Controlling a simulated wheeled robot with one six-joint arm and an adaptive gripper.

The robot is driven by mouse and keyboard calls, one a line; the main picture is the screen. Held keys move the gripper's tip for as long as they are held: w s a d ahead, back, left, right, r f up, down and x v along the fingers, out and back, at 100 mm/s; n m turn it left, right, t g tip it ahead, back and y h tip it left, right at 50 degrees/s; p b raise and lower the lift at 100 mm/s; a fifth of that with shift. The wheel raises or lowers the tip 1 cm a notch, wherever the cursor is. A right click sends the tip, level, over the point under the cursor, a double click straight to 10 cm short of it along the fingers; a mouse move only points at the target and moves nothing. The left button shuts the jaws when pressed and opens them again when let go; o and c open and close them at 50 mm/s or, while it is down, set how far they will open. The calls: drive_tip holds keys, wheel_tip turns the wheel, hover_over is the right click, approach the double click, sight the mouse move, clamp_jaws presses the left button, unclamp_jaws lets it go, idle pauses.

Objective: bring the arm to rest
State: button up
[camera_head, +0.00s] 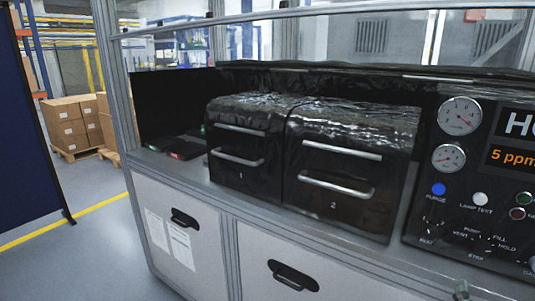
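My arm and my gripper do not show in the head camera view. Whether the gripper is open or shut, or holds anything, cannot be seen. The view holds a grey-framed workstation with two black, glossy wrapped-looking units on its bench: the unit marked 1 (238,172) on the left and the unit marked 2 (336,205) on the right. Each has two silver bar handles on its front. No machined housing can be made out.
A control panel (480,200) with gauges and knobs stands at the right. Below the bench (225,200) are white cabinet doors (175,240) with black handles. A dark blue partition (25,140) stands at the left. Cartons (70,125) sit behind open grey floor (80,265).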

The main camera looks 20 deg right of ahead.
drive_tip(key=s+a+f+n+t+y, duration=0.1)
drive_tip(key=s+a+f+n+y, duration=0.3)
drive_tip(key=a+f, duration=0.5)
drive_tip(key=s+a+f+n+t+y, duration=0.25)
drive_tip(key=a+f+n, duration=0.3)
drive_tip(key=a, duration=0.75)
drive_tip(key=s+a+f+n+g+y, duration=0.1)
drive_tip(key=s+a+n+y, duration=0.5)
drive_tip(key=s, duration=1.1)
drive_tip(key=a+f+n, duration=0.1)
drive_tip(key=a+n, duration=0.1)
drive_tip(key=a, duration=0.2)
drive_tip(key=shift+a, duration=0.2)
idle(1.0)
